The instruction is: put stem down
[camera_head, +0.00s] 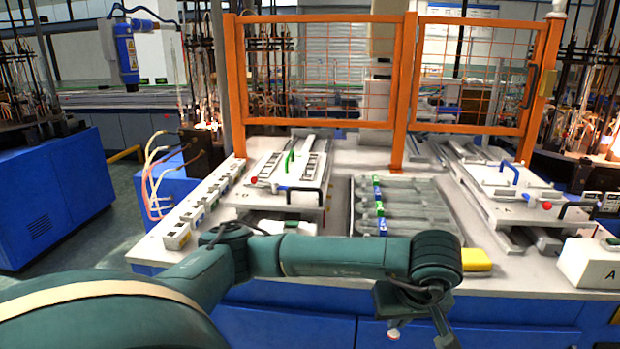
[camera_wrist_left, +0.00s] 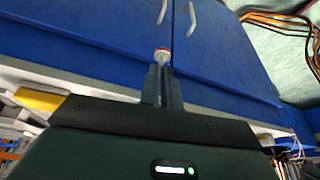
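My left arm reaches across the front of the workbench in the head view. Its gripper (camera_head: 440,328) hangs in front of the bench's blue front, pointing down toward the lower picture edge. In the left wrist view the gripper (camera_wrist_left: 162,68) has its two fingers close together. A small white piece with a reddish rim (camera_wrist_left: 162,54) sits at the fingertips; it looks like the end of the stem, mostly hidden by the fingers. A grey grooved tray (camera_head: 440,192) with blue and green clips lies on the bench beyond the arm. My right gripper is not in view.
A white slide fixture (camera_head: 270,198) with a green handle stands left of the tray; another fixture (camera_head: 515,190) with a blue handle stands right. A yellow block (camera_head: 476,260) and white box A (camera_head: 590,263) sit near the front edge. Orange mesh guards (camera_head: 400,90) stand behind.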

